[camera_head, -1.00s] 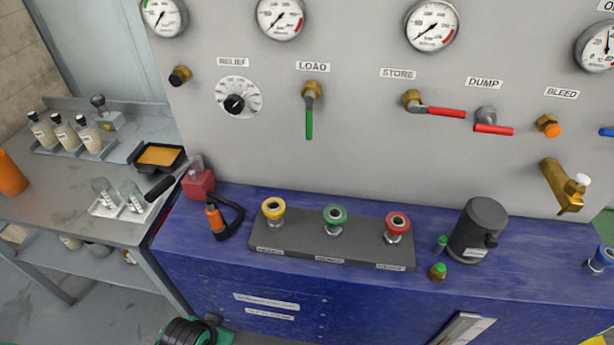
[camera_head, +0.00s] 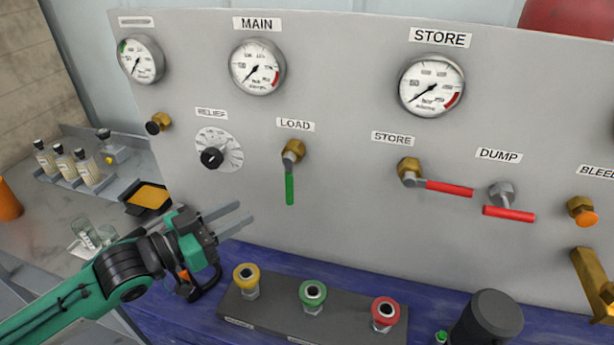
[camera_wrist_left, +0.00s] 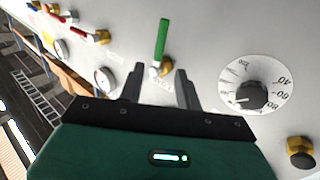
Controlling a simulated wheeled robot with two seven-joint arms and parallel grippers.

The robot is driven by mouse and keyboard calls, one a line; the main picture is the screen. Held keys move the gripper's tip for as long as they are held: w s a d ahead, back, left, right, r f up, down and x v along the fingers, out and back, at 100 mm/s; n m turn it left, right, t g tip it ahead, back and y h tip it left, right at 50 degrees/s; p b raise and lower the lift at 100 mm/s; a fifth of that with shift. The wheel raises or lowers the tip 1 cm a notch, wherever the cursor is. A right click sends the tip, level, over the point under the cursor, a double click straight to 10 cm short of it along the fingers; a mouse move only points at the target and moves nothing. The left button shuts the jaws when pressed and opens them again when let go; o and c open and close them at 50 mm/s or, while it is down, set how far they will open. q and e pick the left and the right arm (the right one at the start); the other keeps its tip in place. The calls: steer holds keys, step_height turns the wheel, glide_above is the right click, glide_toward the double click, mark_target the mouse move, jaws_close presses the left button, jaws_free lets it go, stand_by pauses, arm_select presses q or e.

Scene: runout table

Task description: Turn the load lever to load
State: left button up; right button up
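The load lever (camera_head: 290,188) has a green handle on a brass valve below the LOAD label (camera_head: 295,125). Its handle hangs straight down. My left gripper (camera_head: 243,217) is open and empty, left of and below the lever, apart from it. In the left wrist view the green handle (camera_wrist_left: 161,40) shows beyond the two spread fingers of my left gripper (camera_wrist_left: 161,75), with the brass valve between them in the picture. My right gripper is not in view.
The relief knob (camera_head: 212,157) is left of the lever. Red STORE (camera_head: 448,188) and DUMP (camera_head: 508,213) levers are to its right. A block with yellow, green and red push buttons (camera_head: 313,295) stands on the blue bench below. The panel around the lever is clear.

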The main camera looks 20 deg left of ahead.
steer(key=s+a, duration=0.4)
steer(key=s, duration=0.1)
arm_select(q)
steer(key=p, duration=0.2)
glide_toward(286, 187)
steer(key=x, duration=0.3)
steer(key=p+x, duration=0.2)
steer(key=x, duration=0.4)
steer(key=shift+w, duration=0.15)
steer(key=shift+w+d, duration=0.25)
steer(key=shift+w, duration=0.05)
steer(key=shift+w+d, duration=0.25)
steer(key=shift+w, duration=0.05)
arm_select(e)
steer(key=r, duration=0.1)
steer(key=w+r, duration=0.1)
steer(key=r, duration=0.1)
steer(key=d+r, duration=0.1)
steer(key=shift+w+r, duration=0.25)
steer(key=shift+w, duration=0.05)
arm_select(q)
steer(key=shift+c, duration=0.2)
